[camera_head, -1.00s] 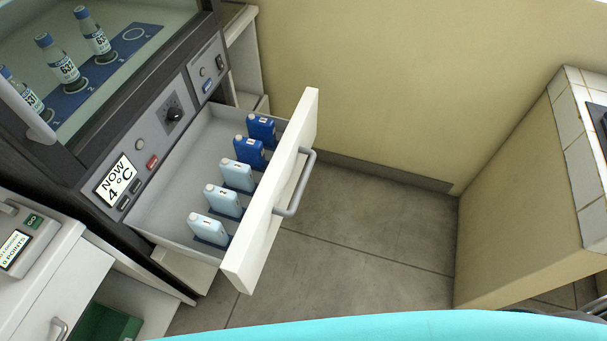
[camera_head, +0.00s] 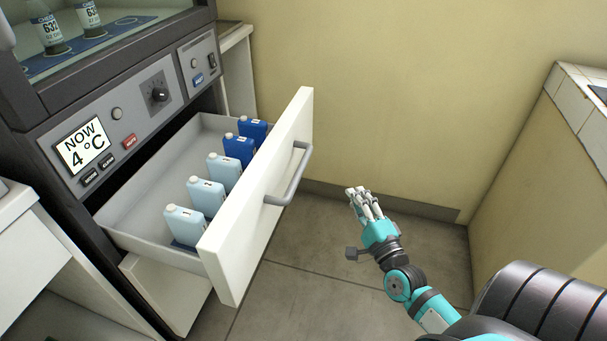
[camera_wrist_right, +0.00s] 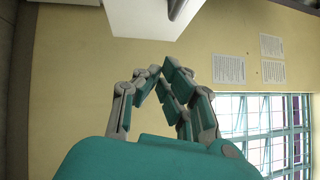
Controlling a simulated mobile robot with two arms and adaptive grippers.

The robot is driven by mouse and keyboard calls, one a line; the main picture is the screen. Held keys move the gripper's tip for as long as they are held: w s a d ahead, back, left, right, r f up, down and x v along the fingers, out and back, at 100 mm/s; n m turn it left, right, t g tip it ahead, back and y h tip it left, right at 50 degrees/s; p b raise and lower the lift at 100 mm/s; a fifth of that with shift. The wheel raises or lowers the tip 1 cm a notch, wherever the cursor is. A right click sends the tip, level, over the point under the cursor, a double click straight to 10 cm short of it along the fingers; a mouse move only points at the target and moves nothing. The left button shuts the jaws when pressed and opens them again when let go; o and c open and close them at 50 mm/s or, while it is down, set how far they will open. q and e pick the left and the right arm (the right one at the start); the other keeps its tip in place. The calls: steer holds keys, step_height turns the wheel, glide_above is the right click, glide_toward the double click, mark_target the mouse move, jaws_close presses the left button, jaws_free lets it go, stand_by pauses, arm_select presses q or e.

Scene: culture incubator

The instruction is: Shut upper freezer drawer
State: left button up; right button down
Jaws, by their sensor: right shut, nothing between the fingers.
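The upper freezer drawer (camera_head: 258,200) is pulled well out of the cabinet. It has a white front with a grey bar handle (camera_head: 290,178). Several light blue and dark blue bottles (camera_head: 207,195) stand in a row inside it. My right gripper (camera_head: 359,190) is shut and empty, to the right of the drawer front and apart from it. In the right wrist view the shut fingers (camera_wrist_right: 160,72) point toward a white panel at the top, likely the drawer front. My left gripper is not in view.
The cabinet's control panel (camera_head: 110,130) shows 4 °C above the drawer. A white drawer front or panel (camera_head: 165,290) lies lower beneath it. A tiled counter (camera_head: 580,110) stands at the right. The floor (camera_head: 320,240) between is clear.

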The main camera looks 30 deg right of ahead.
steer(key=a+x, duration=0.2)
steer(key=x, duration=1.1)
steer(key=shift+w+a+r, duration=0.15)
steer(key=shift+a+r, duration=0.2)
steer(key=shift+r, duration=0.05)
